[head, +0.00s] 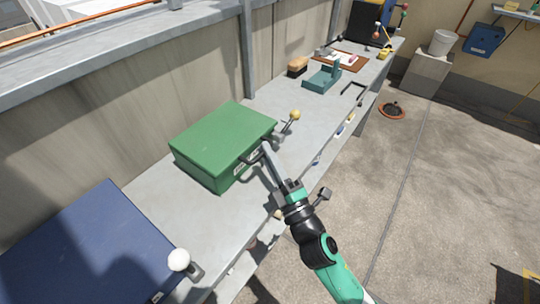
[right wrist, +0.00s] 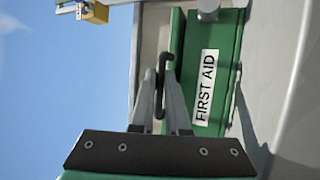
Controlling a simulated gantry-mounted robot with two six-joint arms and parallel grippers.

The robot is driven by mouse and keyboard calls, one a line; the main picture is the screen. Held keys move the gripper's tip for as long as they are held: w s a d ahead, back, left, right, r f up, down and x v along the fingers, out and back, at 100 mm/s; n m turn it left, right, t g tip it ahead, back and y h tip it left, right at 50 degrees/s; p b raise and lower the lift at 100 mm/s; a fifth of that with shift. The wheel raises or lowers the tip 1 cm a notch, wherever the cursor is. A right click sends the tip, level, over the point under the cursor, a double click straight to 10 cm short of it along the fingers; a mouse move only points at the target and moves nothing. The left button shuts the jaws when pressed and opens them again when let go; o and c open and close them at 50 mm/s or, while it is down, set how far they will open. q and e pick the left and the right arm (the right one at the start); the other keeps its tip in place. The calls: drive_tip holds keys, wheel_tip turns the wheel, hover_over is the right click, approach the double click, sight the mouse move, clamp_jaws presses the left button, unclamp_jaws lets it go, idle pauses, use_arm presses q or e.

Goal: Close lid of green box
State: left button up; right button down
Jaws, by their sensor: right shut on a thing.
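The green box (head: 213,178) stands on the grey bench, and its green lid (head: 222,130) lies flat over it as far as I can tell. In the right wrist view the box front (right wrist: 232,60) carries a white "FIRST AID" label (right wrist: 205,88). My right gripper (head: 264,148) is at the box's front edge, near its right end. In the right wrist view its fingers (right wrist: 161,100) are closed around a dark handle (right wrist: 160,82) at the lid edge. The fingers hide part of the handle. My left gripper is not in view.
A dark blue case (head: 85,250) lies on the bench at the near left. A yellow-knobbed lever (head: 292,119) stands just right of the box, and a white-knobbed lever (head: 180,261) is near the blue case. A teal tool (head: 322,78) sits farther along the bench.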

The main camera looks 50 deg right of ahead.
drive_tip(key=c, duration=1.2)
unclamp_jaws()
drive_tip(key=shift+w+a, duration=0.15)
drive_tip(key=shift+w, duration=0.05)
drive_tip(key=shift+w+a+r, duration=0.1)
drive_tip(key=shift+w, duration=0.15)
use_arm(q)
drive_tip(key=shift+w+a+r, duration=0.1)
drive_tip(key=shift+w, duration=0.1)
use_arm(e)
drive_tip(key=shift+s, duration=0.1)
drive_tip(key=shift+s+f, duration=0.2)
drive_tip(key=shift+s, duration=0.05)
use_arm(q)
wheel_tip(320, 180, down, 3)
drive_tip(key=b, duration=0.3)
use_arm(e)
drive_tip(key=v, duration=1.1)
drive_tip(key=shift+s+r, duration=0.1)
drive_tip(key=shift+r, duration=0.05)
